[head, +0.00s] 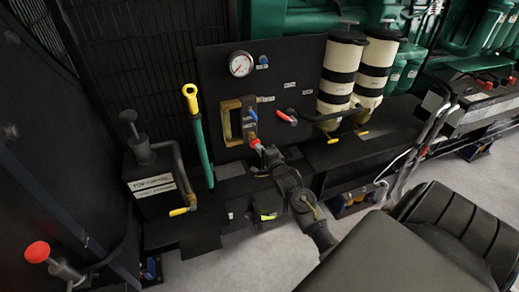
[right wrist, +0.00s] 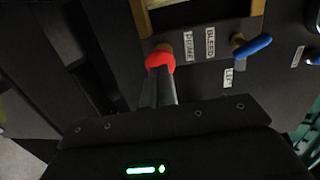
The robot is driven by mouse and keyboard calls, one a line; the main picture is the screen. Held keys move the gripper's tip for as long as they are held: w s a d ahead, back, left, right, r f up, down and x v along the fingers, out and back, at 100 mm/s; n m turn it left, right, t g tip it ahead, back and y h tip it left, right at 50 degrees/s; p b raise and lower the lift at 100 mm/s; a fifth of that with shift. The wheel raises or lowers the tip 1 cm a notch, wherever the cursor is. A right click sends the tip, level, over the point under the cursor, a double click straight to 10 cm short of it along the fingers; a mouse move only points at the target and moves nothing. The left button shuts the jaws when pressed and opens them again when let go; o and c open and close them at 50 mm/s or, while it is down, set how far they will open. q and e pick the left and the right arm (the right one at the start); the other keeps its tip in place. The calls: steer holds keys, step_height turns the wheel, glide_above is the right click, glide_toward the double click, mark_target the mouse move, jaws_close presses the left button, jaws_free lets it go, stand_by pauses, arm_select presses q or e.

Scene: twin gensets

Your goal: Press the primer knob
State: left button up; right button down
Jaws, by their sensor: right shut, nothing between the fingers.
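The red primer knob (head: 255,143) is on the dark panel, just below the brass-framed window. In the right wrist view the knob (right wrist: 159,57) is a red cap on a brass stem beside a label reading PRIME. My right gripper (head: 267,154) is shut and empty, pointing at the knob from its lower right. In the right wrist view its closed fingertips (right wrist: 160,76) are right at the knob and overlap its lower edge. I cannot tell whether they touch it. My left gripper is not in view.
A blue-handled valve (right wrist: 250,46) marked BLEED sits close beside the knob. A brass-framed window (head: 231,123), a gauge (head: 241,64) and a red-handled lever (head: 287,117) share the panel. Two cream filter canisters (head: 339,75) stand right. A yellow-topped green handle (head: 196,130) stands left.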

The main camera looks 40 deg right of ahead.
mark_target(254, 141)
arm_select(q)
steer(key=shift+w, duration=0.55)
arm_select(e)
steer(key=shift+w+d, duration=0.1)
steer(key=shift+w, duration=0.25)
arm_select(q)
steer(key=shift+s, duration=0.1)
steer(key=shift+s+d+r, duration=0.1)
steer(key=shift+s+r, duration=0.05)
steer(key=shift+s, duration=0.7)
arm_select(e)
steer(key=shift+w+d+r, duration=0.1)
steer(key=shift+w+d, duration=0.15)
steer(key=shift+w, duration=0.35)
steer(key=shift+w+d+r, duration=0.1)
steer(key=shift+w+d, duration=0.1)
steer(key=shift+w, duration=0.35)
